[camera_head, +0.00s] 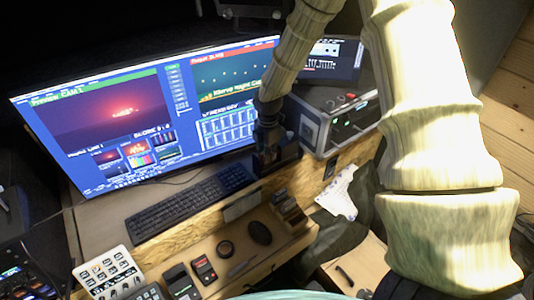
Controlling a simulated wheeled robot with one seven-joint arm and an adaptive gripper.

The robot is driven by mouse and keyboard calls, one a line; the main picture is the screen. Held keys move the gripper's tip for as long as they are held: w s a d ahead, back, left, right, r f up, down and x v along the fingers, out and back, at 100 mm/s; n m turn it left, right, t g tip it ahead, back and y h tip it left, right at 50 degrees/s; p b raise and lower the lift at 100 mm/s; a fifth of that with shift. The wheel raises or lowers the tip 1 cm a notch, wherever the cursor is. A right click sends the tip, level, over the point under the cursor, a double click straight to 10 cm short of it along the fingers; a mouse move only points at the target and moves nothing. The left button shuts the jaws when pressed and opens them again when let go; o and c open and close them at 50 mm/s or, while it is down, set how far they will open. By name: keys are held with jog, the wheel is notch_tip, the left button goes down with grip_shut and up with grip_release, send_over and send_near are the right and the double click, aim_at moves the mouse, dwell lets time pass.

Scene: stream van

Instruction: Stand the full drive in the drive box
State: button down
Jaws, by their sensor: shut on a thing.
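My gripper (268,155) points down in front of the monitor's lower right corner, at the back of the desk. It is shut on a small dark thing, probably the full drive, which is mostly hidden by the fingers and hard to make out. A dark open-topped box (289,165), which looks like the drive box, stands right at the fingertips. I cannot tell whether the held thing is inside the box or just above it.
A keyboard (190,207) lies left of my gripper. A rack case (335,115) stands close on the right. The wide monitor (150,120) stands behind.

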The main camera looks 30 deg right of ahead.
jog(key=shift+f, duration=0.1)
jog(key=c, duration=1.4)
grip_release()
jog(key=shift+o, duration=0.2)
notch_tip(320, 180, up, 12)
